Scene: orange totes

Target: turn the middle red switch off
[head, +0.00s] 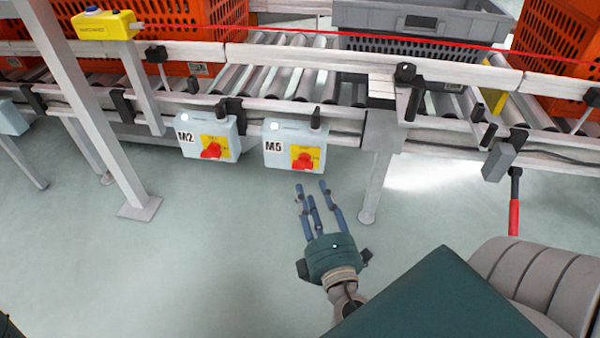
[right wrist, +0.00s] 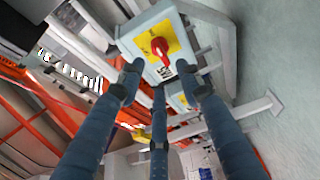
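Two grey switch boxes hang under the conveyor in the head view. The one marked M2 (head: 190,151) has a red switch (head: 211,151) on a yellow plate. The one that seems marked M5 (head: 277,160) has a red switch (head: 302,160) on a yellow plate. My right gripper (head: 314,188) is open and empty, its three fingers pointing up just below the M5 box, apart from its switch. In the right wrist view, a red switch (right wrist: 160,47) shows beyond the spread fingers (right wrist: 162,80). The switches' exact settings are too small to tell.
The roller conveyor (head: 290,60) carries orange totes (head: 196,25) and a grey tote (head: 420,20). A conveyor leg (head: 377,180) stands right of the gripper. A grey post (head: 95,110) stands at left. A partly cut-off grey box (head: 12,118) is at the left edge. The floor is clear.

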